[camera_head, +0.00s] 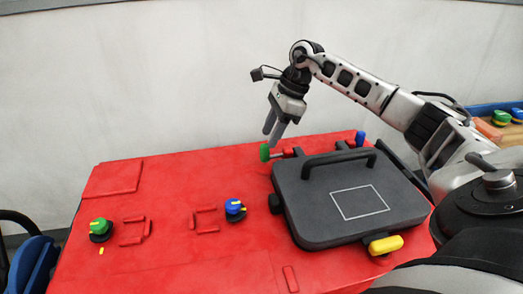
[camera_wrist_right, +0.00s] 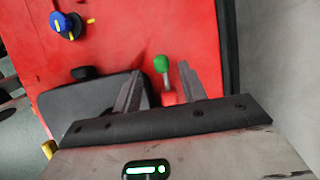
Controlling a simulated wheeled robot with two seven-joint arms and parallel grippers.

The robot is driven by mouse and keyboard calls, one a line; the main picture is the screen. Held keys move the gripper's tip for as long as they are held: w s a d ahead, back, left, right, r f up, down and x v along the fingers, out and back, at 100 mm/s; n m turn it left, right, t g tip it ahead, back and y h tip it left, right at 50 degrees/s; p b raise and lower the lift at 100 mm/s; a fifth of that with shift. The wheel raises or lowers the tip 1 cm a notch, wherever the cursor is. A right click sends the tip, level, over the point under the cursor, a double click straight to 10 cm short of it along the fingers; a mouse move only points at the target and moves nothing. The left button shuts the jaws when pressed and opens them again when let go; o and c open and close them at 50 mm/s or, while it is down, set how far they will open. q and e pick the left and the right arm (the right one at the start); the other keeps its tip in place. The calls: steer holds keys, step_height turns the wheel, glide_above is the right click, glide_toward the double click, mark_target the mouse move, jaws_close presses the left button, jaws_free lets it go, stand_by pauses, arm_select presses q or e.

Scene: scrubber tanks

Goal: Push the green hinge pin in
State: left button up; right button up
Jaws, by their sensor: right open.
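The green hinge pin (camera_head: 264,152) has a round green head and sticks out at the back left corner of the dark grey lid (camera_head: 320,215), beside a red hinge block (camera_head: 289,153). It also shows in the right wrist view (camera_wrist_right: 161,63), with its thin shaft running to the red block (camera_wrist_right: 171,98). My right gripper (camera_head: 271,129) points down just above the green pin, its fingers apart and empty. In the wrist view the pin appears between the fingers (camera_wrist_right: 161,72); whether they touch it I cannot tell. My left gripper is not in view.
A blue pin head (camera_head: 360,138) is at the lid's back right. A black handle (camera_head: 340,162) spans the lid, and a yellow latch (camera_head: 385,244) is at its front. Green (camera_head: 100,228) and blue (camera_head: 235,207) knobs stand on the red top (camera_head: 160,265). A wall rises behind.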

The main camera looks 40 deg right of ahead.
mark_target(274, 155)
steer(key=x, duration=0.6)
steer(key=shift+w+a+f, duration=0.1)
steer(key=shift+a+f, duration=0.05)
steer(key=shift+f, duration=0.1)
jaws_close()
steer(key=shift+s+d+b, duration=0.25)
steer(key=shift+s+d, duration=0.2)
steer(key=shift+d, duration=0.4)
steer(key=shift+s+d+b, duration=0.2)
steer(key=shift+s+d, duration=0.2)
steer(key=shift+d, duration=0.4)
steer(key=shift+s+d+r, duration=0.1)
jaws_free()
